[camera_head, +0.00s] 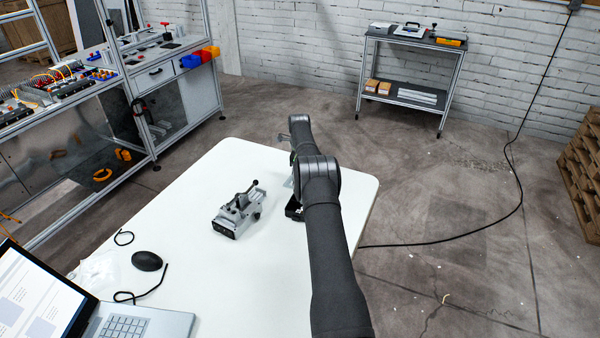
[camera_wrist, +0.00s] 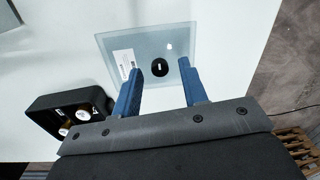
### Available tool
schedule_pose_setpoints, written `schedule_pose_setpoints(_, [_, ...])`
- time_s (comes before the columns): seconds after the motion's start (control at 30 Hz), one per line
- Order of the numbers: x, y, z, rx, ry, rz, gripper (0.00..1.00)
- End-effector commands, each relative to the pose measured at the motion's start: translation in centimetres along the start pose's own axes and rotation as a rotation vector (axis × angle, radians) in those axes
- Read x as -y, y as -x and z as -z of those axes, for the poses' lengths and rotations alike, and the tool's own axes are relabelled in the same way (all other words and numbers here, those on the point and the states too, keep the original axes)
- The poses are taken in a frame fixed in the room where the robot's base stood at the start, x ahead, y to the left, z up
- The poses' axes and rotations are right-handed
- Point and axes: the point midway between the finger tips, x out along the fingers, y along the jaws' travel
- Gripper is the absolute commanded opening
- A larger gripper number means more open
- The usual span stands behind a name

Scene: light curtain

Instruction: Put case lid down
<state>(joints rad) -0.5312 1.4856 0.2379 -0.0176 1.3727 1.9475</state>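The case lid (camera_wrist: 180,42) is a pale translucent square plate with a round black knob (camera_wrist: 160,67) and a white label. In the wrist view it lies flat, apparently on the white table. My gripper (camera_wrist: 159,70) has two blue fingers spread apart, one on each side of the knob in the picture, with clear gaps and nothing gripped. The height of the fingertips above the lid is hard to tell. A black open case (camera_wrist: 42,103) with round items inside sits left of the lid; its edge also shows in the camera_head view (camera_head: 293,209), where my arm hides the gripper.
A grey metal clamp fixture (camera_head: 238,212) stands on the white table (camera_head: 200,285), left of my arm. A mouse (camera_head: 147,261), cables and a laptop (camera_head: 125,322) are at the near left.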

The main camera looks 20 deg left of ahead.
Motion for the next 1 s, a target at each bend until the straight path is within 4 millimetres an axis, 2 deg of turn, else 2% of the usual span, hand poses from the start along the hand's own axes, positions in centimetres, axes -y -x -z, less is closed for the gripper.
schedule_pose_setpoints(0.3, [0.1, 6.9, -0.1, 0.001, 0.0, 0.003, 0.4])
schedule_pose_setpoints(0.5, [0.0, 9.9, 0.0, 0.0, 0.0, 0.001, 0.4])
schedule_pose_setpoints(0.7, [0.0, 11.0, 0.0, 0.0, 0.0, 0.0, 0.4])
schedule_pose_setpoints(1.0, [0.0, 10.9, 0.0, 0.0, 0.0, 0.0, 0.4])
